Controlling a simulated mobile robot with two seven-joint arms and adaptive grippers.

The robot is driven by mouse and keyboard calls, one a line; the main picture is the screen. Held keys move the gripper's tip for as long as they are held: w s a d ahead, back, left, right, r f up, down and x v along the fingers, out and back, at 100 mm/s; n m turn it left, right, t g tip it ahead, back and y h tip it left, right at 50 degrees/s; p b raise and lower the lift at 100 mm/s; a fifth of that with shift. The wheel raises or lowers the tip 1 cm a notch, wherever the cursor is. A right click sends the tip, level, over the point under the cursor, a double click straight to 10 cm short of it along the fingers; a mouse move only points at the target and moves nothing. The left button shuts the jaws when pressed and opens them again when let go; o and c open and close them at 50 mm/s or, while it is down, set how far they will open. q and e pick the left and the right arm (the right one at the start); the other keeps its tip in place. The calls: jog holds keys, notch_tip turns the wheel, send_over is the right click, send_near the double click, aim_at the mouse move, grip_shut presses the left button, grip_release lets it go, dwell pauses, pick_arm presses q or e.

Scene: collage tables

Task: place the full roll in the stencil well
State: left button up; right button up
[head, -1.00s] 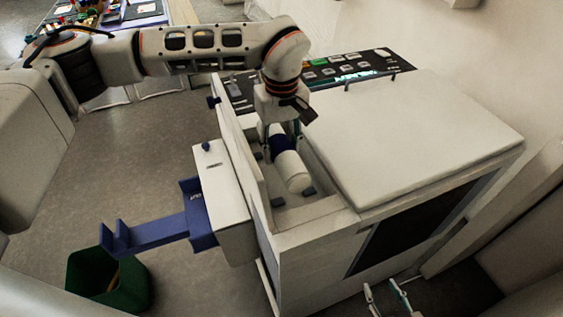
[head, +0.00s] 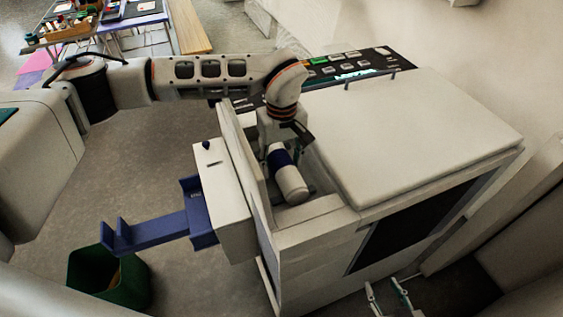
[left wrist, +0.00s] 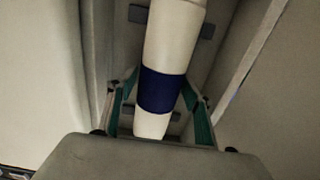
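The full roll (head: 292,185) is a white cylinder with a dark blue band. It lies tilted inside the stencil well (head: 322,207), an open cavity in the top of the white machine. My left gripper (head: 288,160) reaches down into the well from above. In the left wrist view its teal-padded fingers stand on both sides of the full roll (left wrist: 162,90), close against it at the band, and look shut on it. Whether the roll rests on the well floor is hidden. My right gripper (head: 385,288) is open and empty at the bottom, in front of the machine.
A raised white panel (head: 247,160) borders the well on the left, and a broad white lid (head: 410,130) on the right. A blue tray (head: 160,232) juts out left above a green bin (head: 130,283). A control panel (head: 350,68) lies behind. Open floor is at left.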

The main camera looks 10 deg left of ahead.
aim_at(282, 157)
jog(key=shift+a+r, duration=0.15)
pick_arm(q)
jog(key=shift+r, duration=0.25)
notch_tip(282, 157, up, 11)
jog(key=shift+b, duration=0.6)
jog(key=shift+r, duration=0.4)
pick_arm(e)
jog(key=shift+a+f, duration=0.1)
jog(key=shift+f, duration=0.4)
